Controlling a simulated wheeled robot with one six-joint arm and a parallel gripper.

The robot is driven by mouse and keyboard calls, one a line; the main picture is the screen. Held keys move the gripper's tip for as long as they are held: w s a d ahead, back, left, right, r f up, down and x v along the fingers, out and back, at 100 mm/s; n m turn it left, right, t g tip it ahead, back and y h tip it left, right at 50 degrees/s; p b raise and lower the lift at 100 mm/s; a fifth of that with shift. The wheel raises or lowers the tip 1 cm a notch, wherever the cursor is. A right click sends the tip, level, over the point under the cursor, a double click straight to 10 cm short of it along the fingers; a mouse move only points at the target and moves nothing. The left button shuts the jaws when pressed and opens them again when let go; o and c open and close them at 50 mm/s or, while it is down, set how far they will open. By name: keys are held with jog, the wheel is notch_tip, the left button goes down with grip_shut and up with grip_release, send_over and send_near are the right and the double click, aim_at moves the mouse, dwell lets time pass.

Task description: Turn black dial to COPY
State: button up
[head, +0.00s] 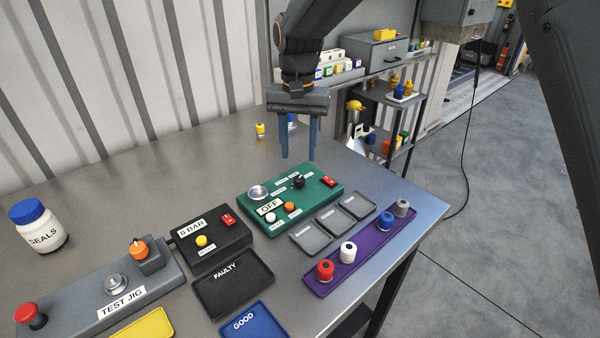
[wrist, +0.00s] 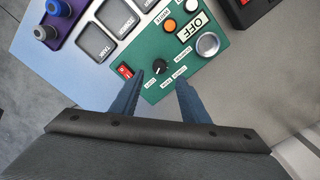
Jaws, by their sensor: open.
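The black dial (head: 297,181) sits on the green panel (head: 330,190) in the head view, towards its back edge. In the wrist view the dial (wrist: 159,67) has a white pointer mark and small white labels around it; I cannot read surely which label it points at. My gripper (head: 299,158) points down above and behind the green panel, open and empty. In the wrist view its two blue fingers (wrist: 158,88) stand apart, their tips near the dial's panel edge, and do not touch the dial.
The green panel also bears a red switch (head: 328,181), a silver button (head: 258,192), an OFF display (head: 269,207), and white and orange buttons. Grey trays (head: 312,238) and a purple rack (head: 333,268) with several capped pieces lie in front. The D.BAR box (head: 213,247) stands left.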

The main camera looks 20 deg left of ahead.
aim_at(299, 178)
jog(key=n, duration=0.4)
jog(key=shift+f+b, duration=0.1)
jog(key=shift+b, duration=0.2)
jog(key=shift+f+p, duration=1.1)
jog(key=shift+f, duration=2.7)
grip_shut()
jog(key=shift+n, duration=0.7)
grip_release()
jog(key=shift+r, duration=0.15)
